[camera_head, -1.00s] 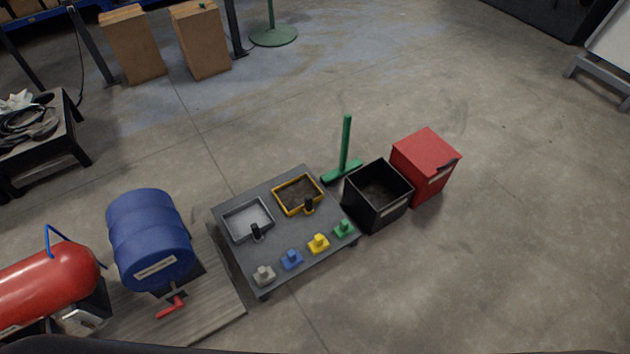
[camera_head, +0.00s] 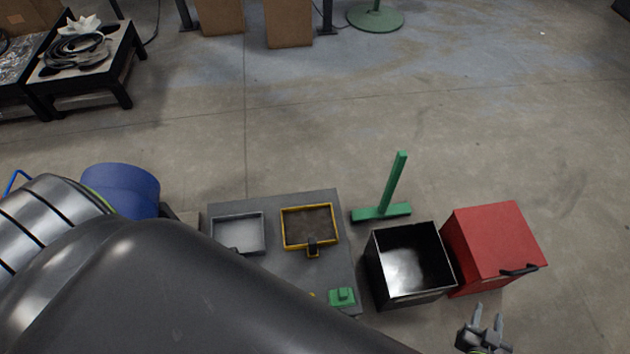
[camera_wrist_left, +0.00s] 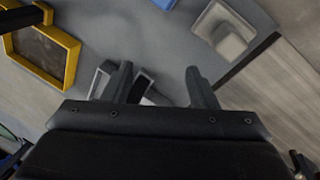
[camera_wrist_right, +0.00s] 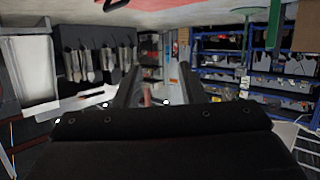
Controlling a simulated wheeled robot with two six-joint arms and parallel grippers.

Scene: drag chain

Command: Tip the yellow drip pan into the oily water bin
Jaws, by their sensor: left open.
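The yellow drip pan (camera_head: 310,206) lies flat on the grey cart top, with brown contents and a black handle towards me. In the left wrist view the yellow pan (camera_wrist_left: 70,62) is at upper left. The open black bin (camera_head: 387,290) stands right of the cart, beside a closed red bin (camera_head: 490,235); I cannot read which is for oily water. My left gripper (camera_wrist_left: 158,70) is open above the cart, right of the yellow pan in that view; my arm hides it in the head view. My right gripper (camera_head: 488,315) is open and empty, in front of the red bin.
A grey pan (camera_head: 238,217) lies left of the yellow one. A green block (camera_head: 342,297) is at the cart's front right; a grey block (camera_wrist_left: 225,38) shows in the left wrist view. A green squeegee-like stand (camera_head: 390,208) is behind the black bin.

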